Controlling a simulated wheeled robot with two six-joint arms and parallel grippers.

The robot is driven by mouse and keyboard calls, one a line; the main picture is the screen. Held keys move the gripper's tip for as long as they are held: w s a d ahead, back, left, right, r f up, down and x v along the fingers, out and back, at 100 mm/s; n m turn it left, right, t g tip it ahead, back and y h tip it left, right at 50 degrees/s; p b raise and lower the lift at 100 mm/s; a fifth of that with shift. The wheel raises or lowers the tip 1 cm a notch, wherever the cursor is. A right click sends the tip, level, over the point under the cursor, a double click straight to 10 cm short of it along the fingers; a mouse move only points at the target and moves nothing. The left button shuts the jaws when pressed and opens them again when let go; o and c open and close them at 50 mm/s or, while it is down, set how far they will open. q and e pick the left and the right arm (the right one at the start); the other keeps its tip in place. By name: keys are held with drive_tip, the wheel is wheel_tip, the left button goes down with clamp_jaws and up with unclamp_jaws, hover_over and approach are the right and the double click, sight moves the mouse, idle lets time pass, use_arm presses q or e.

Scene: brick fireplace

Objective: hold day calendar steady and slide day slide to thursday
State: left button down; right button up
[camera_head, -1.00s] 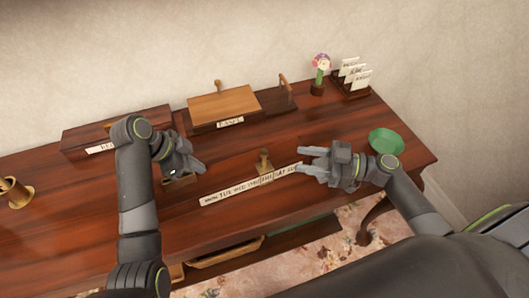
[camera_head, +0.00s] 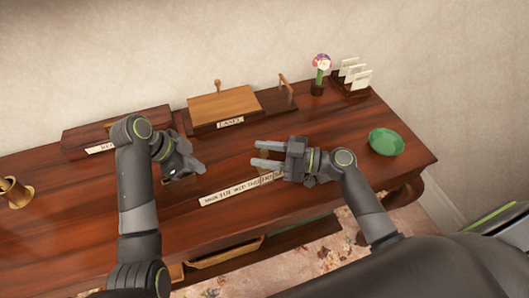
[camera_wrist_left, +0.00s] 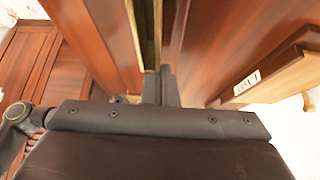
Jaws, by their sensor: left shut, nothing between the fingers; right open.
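The day calendar (camera_head: 230,191) is a long pale strip with day names, lying near the desk's front edge. MON to about FRI can be read; its right end is hidden under my right gripper. The brass day slide is hidden, or nearly so, behind my right gripper (camera_head: 254,154). That gripper is open, its fingers pointing left over the strip around FRI; I cannot tell if it touches the slide. My left gripper (camera_head: 201,170) is shut and empty, just above the strip's left part. In the left wrist view its fingers (camera_wrist_left: 165,72) are closed beside a brass-edged board.
A wooden box with a label (camera_head: 225,105) stands at the back, with another labelled box (camera_head: 88,143) to its left. A flower figure (camera_head: 320,75), a letter rack (camera_head: 352,80), a green bowl (camera_head: 386,142) and a brass holder (camera_head: 16,192) stand on the desk (camera_head: 330,185).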

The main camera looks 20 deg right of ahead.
use_arm(q)
drive_tip(key=shift+s+a+f, duration=0.1)
drive_tip(key=shift+f, duration=0.25)
use_arm(e)
drive_tip(key=shift+f, duration=0.1)
clamp_jaws()
drive_tip(key=shift+a, duration=0.1)
drive_tip(key=shift+s+a, duration=0.15)
drive_tip(key=shift+a, duration=1.75)
unclamp_jaws()
drive_tip(key=shift+d, duration=0.1)
drive_tip(key=v, duration=1.2)
